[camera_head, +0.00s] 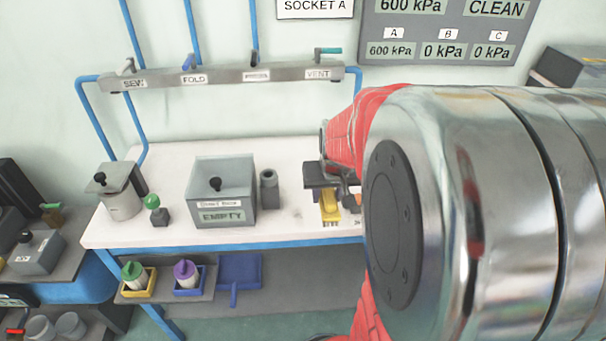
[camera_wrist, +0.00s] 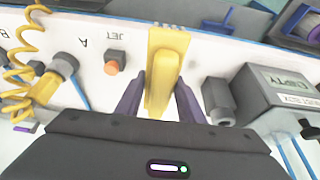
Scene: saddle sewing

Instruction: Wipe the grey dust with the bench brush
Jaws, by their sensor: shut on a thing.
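My gripper (camera_wrist: 160,84) is shut on a yellow block-like thing, which I take to be the bench brush (camera_wrist: 167,45). Its two purple fingers press on the sides of it in the wrist view. In the head view my gripper (camera_head: 326,190) is over the right part of the white bench, with the yellow brush (camera_head: 330,208) below it. I cannot tell whether the brush touches the bench top. I cannot make out the grey dust clearly; my arm hides the right end of the bench in the head view.
A grey box marked EMPTY (camera_head: 222,195) and a small grey cylinder (camera_head: 269,188) stand left of my gripper. A green-knobbed piece (camera_head: 155,210) and a metal canister (camera_head: 120,192) are farther left. In the wrist view, an orange button (camera_wrist: 112,67) and a yellow coiled hose (camera_wrist: 38,92) are near.

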